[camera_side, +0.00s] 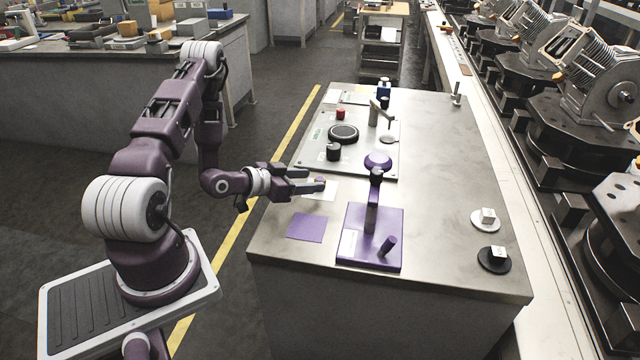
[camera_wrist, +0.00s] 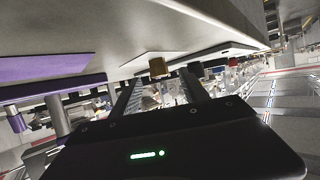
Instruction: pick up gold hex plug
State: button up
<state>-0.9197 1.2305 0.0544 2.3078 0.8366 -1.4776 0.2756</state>
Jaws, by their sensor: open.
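The gold hex plug (camera_wrist: 157,67) shows in the wrist view as a small brown-gold block, just beyond and roughly between my fingertips. It is at a white square pad, which shows in the side view (camera_side: 329,191). My gripper (camera_side: 313,180) is low over the left part of the metal bench, with its fingers pointing right at the pad. In the wrist view my gripper (camera_wrist: 162,78) has its two fingers spread, with nothing held between them. In the side view I cannot clearly make out the plug; the fingers cover that spot.
A purple fixture (camera_side: 361,250) with an upright post and a short peg stands nearest. A purple square mat (camera_side: 306,227) lies to its left. A grey panel (camera_side: 310,156) with black and red knobs lies behind. White and black discs (camera_side: 494,268) sit right; the bench's middle right is clear.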

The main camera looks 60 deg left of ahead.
aim_at(318, 180)
jog(key=x, duration=0.4)
jog(key=shift+w+f, duration=0.15)
jog(key=shift+w, duration=0.05)
grip_shut()
notch_tip(318, 180, up, 10)
jog(key=shift+r, duration=0.1)
